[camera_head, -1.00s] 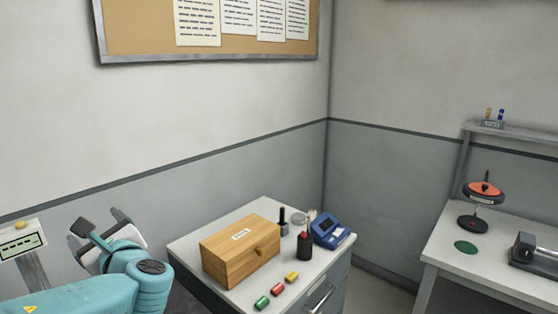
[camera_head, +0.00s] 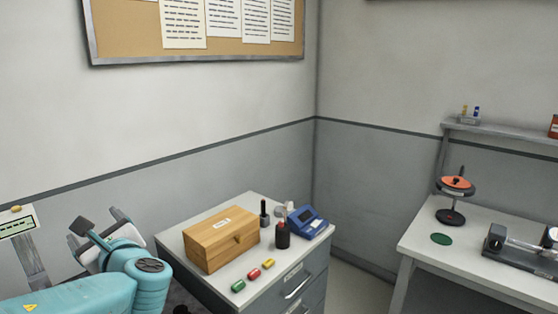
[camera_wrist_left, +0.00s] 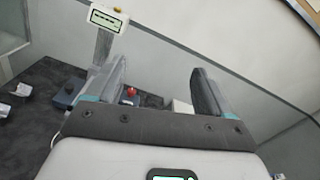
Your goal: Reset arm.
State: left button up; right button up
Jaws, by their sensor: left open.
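My left arm, teal, comes in from the lower left of the head view. Its left gripper (camera_head: 98,228) is raised in front of the grey wall, left of the cabinet. In the left wrist view its two fingers (camera_wrist_left: 158,88) stand apart with nothing held between them. My right gripper is in neither view.
A grey cabinet (camera_head: 222,288) bears a wooden box (camera_head: 222,240), several small coloured cylinders, a dark bottle (camera_head: 283,236) and a blue device (camera_head: 307,221). A white bench (camera_head: 415,240) with a disc stand (camera_head: 455,190) is at the right. A display post (camera_head: 30,255) stands left of my gripper.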

pick_arm(q)
jog(key=s+d+f+n+g+h+b, duration=0.1)
jog(key=s+d+f+g+h, duration=0.2)
jog(key=f, duration=0.9)
jog(key=s+d+f+n+g+h+b, duration=0.1)
jog(key=s+d+f+g+h, duration=0.2)
jog(key=f, duration=1)
jog(key=s+d+f+n+g+h+b, duration=0.15)
jog(key=d+f+h, duration=0.25)
jog(key=f, duration=0.8)
jog(key=s+d+f+n+g+h+b, duration=0.1)
jog(key=s+d+f+n+h, duration=0.1)
jog(key=s+d+f+n, duration=0.2)
jog(key=s+d+f+n+g+h+b, duration=0.1)
jog(key=s+d+f+n+h, duration=0.2)
jog(key=s+f+n, duration=0.6)
jog(key=s+d+f+n+g+h+b, duration=0.1)
jog(key=s+d+f+n+h, duration=0.1)
jog(key=s+d+f+n, duration=0.3)
notch_tip(320, 180, down, 4)
jog(key=s+n, duration=0.2)
jog(key=n, duration=0.1)
jog(key=shift+s+d+n+g+h+b, duration=0.2)
jog(key=shift+d+n+g+h+b, duration=0.1)
jog(key=shift+n+g+h, duration=0.1)
